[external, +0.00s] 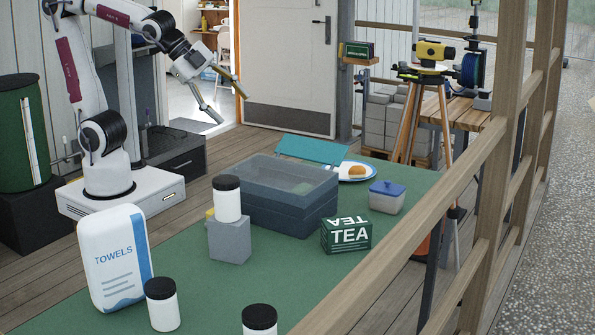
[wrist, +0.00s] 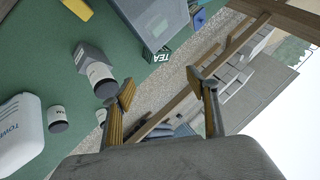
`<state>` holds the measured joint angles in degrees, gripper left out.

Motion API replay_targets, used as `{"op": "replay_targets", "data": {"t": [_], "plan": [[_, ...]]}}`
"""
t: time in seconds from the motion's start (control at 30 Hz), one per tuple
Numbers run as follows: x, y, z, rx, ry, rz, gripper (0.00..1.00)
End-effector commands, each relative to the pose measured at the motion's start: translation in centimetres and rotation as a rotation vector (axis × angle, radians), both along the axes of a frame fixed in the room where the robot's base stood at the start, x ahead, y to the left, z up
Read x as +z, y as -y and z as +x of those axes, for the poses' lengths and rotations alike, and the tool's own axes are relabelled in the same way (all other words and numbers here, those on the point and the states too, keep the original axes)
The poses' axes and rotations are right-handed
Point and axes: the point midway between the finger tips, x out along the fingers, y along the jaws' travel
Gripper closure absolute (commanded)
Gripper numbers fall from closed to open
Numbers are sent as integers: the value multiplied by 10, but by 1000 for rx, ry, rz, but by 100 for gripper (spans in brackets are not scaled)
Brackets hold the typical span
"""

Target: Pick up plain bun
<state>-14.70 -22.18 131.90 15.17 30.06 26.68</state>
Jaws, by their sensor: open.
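The plain bun (external: 356,171) is a small golden-brown roll on a white plate (external: 372,174) with a blue rim, at the far end of the green table, behind the blue-grey bin in the external view. I cannot make it out in the wrist view. My gripper (external: 232,107) is raised in the air to the left of the plate, well apart from it. Its two fingers are spread with nothing between them; they also show in the wrist view (wrist: 168,90).
The blue-grey bin (external: 262,212) and a teal panel (external: 312,152) stand near the plate. A lidded tub (external: 386,198), a tea box (external: 346,236), a jar (external: 227,203) on a grey block (external: 229,240), and a towels pack (external: 117,258) stand on the table. A wooden railing (external: 400,205) runs alongside.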

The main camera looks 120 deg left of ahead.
Motion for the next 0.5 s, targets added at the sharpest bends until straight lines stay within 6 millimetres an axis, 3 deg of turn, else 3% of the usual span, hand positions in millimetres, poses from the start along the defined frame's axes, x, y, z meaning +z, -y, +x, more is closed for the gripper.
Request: {"op": "replay_targets", "data": {"t": [0.2,0.5], "plan": [[5,-53,41,-90,-13,178,42],[5,-127,87,-230,-54,417,42]]}}
